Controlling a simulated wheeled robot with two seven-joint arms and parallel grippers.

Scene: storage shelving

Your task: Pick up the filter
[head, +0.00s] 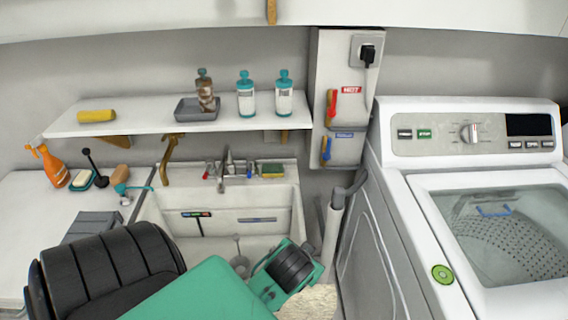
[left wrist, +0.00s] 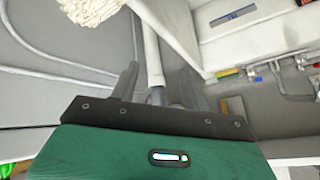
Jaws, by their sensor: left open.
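No object is clearly recognisable as the filter. A small grey round piece (head: 239,261) shows low in the white sink (head: 284,205), partly hidden by my left arm; I cannot tell if it is the filter. My left gripper (left wrist: 160,88) is open in the left wrist view, with its two dark fingers apart and a white pipe (left wrist: 151,45) showing between and beyond them. In the head view my left arm reaches across the front of the sink, and its fingers cannot be made out. My right gripper is not in view.
A wall shelf (head: 160,127) with bottles hangs above the sink. A washing machine (head: 410,230) stands at the right, its lid closed. A white fluffy mop head (head: 312,303) lies below the sink's front. An orange spray bottle (head: 53,167) stands on the left counter.

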